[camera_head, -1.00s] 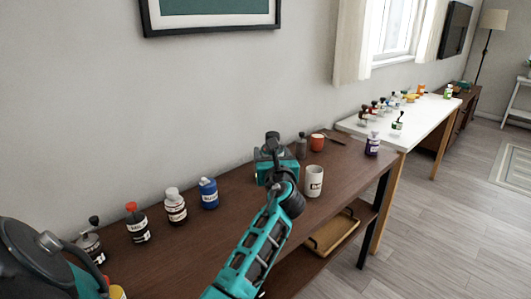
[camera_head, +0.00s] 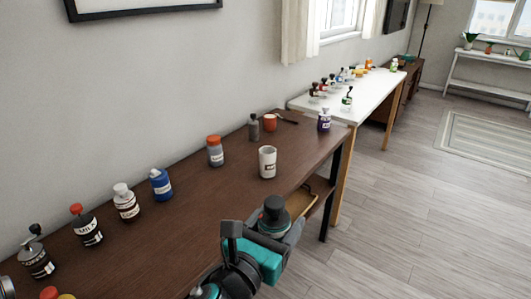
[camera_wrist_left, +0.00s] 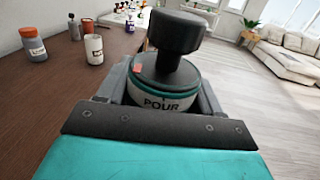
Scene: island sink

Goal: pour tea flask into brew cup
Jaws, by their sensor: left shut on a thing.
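The tea flask (camera_head: 273,210) has a dark lid and knob. In the left wrist view its pale body (camera_wrist_left: 163,103) bears a label reading "POUR" and a teal band. My left gripper (camera_head: 268,230) is shut around it and holds it about upright, apparently just past the table's front edge. The lower flask is hidden by the gripper. A white mug with a dark label, which looks like the brew cup (camera_head: 267,162), stands upright on the brown table beyond the flask. It also shows in the left wrist view (camera_wrist_left: 94,49). My right gripper is not in view.
An orange-capped jar (camera_head: 215,151) stands left of the mug. A grey bottle (camera_head: 254,128), an orange cup (camera_head: 270,123) and a purple bottle (camera_head: 324,120) stand behind it. Several bottles line the table's left part. The tabletop around the mug is clear.

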